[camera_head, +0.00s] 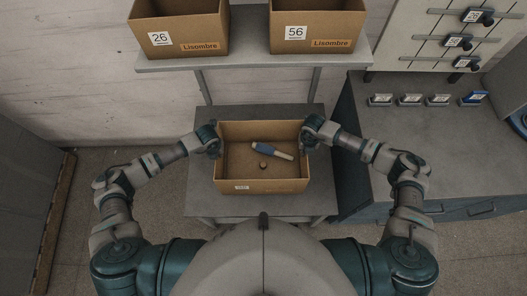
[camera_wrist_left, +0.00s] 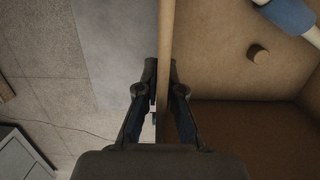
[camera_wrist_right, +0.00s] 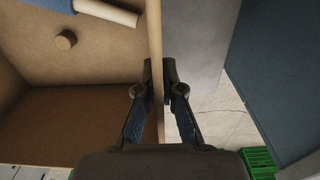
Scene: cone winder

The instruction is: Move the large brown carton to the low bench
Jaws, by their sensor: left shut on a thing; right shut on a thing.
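The large brown carton (camera_head: 262,187) is open-topped and sits over the low grey bench (camera_head: 322,203) in the head view; I cannot tell whether it touches the bench top. Inside it lie a blue and cream tool (camera_head: 272,150) and a small brown cylinder (camera_head: 263,165). My left gripper (camera_head: 214,146) is shut on the carton's left wall, with the wall edge between its fingers (camera_wrist_left: 164,92) in the left wrist view. My right gripper (camera_head: 308,142) is shut on the right wall, also seen between its fingers (camera_wrist_right: 158,92) in the right wrist view.
A shelf (camera_head: 255,62) behind holds two cartons, marked 26 (camera_head: 180,30) and 56 (camera_head: 318,28). A grey workbench (camera_head: 430,150) with several small labelled holders stands at the right. A green crate (camera_wrist_right: 260,163) shows on the floor in the right wrist view.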

